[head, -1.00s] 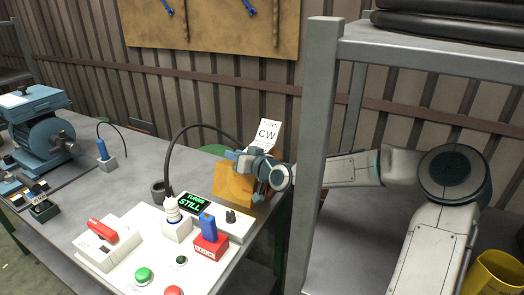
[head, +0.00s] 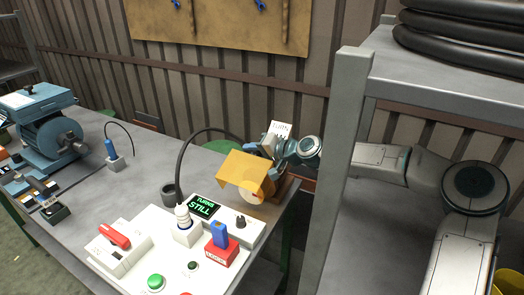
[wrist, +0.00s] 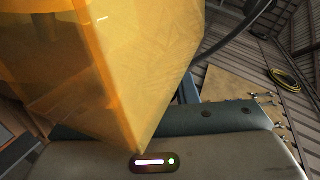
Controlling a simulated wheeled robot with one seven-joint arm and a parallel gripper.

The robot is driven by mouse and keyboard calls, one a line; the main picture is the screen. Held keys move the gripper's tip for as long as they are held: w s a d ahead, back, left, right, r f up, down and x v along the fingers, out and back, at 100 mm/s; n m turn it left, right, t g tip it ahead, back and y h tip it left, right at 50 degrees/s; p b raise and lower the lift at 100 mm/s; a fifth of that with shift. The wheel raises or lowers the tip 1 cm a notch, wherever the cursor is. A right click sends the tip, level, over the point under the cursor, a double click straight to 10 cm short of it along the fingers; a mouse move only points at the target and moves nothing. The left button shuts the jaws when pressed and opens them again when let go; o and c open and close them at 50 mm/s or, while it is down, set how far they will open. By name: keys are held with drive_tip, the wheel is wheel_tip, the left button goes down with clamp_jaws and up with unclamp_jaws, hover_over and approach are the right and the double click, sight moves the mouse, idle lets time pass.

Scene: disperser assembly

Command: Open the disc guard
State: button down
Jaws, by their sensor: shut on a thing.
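The disc guard (head: 244,170) is an orange-yellow, see-through cover at the right end of the bench. It is tilted up, and a pale disc (head: 252,197) shows below its lower edge. My gripper (head: 267,150) is at the guard's upper rear edge and is shut on it. In the wrist view the guard (wrist: 120,60) fills the upper left, close to the camera, and hides the fingertips.
A black hose arches left of the guard. The white control panel (head: 140,262) carries a display (head: 204,206), a red lever (head: 114,235) and a blue-and-red switch (head: 220,241). A grey shelf post (head: 342,170) stands close on the right.

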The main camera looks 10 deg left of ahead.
drive_tip(key=shift+w+f+m, duration=0.1)
drive_tip(key=shift+w+m, duration=0.1)
drive_tip(key=shift+m, duration=0.3)
drive_tip(key=shift+d, duration=0.1)
drive_tip(key=c, duration=1.1)
unclamp_jaws()
drive_tip(key=shift+c, duration=0.2)
drive_tip(key=shift+f, duration=0.1)
drive_tip(key=shift+d, duration=0.2)
